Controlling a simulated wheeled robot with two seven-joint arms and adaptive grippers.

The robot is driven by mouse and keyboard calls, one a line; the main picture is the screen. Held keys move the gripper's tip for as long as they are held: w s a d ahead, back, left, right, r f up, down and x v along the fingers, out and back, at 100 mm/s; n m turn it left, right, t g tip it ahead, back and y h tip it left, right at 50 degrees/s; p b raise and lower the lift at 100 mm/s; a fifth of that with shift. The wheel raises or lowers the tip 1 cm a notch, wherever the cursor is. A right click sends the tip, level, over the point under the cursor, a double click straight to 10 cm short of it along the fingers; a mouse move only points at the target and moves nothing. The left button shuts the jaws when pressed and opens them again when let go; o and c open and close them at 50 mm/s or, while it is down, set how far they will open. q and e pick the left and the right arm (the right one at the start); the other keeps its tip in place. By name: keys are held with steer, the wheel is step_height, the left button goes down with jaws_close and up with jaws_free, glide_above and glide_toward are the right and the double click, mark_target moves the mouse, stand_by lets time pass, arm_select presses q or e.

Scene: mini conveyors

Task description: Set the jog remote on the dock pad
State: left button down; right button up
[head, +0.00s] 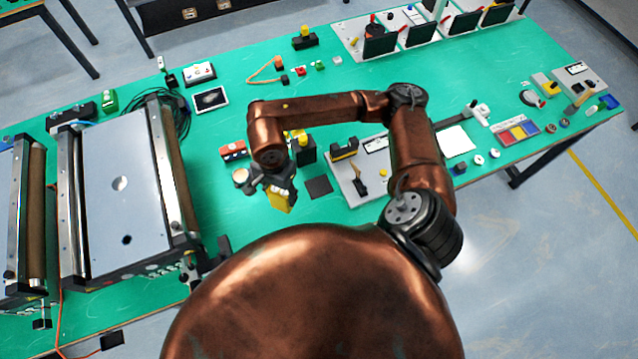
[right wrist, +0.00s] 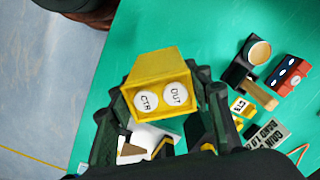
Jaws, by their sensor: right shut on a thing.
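The jog remote is a yellow box (head: 281,200) with two round white buttons on one face. My right gripper (head: 274,186) is shut on it and holds it over the green table. In the right wrist view the remote (right wrist: 160,92) sits between the dark fingers, its lettered buttons facing the camera. A dark square (head: 319,186) flat on the table, to the right of the remote in the head view, looks like the dock pad; nothing stands on it. Whether the remote touches the table cannot be told. I see no left gripper.
A grey board (head: 352,188) with small parts lies right of the dark square. A black block with a yellow top (head: 304,151) stands behind it. A red box (head: 233,151) lies to the left. A large conveyor (head: 120,190) fills the left side.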

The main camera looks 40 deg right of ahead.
steer(key=d+f+m+p, duration=0.3)
steer(key=d+f+m, duration=0.1)
steer(key=d, duration=0.7)
steer(key=d+f, duration=0.1)
steer(key=f, duration=0.1)
steer(key=w+d+f+p, duration=0.1)
steer(key=d+f, duration=0.1)
steer(key=f, duration=0.1)
steer(key=w+d+f+p, duration=0.1)
steer(key=d+f, duration=0.1)
steer(key=f, duration=0.1)
steer(key=shift+w+d+f, duration=0.2)
steer(key=shift+w+f, duration=0.05)
steer(key=shift+f, duration=0.3)
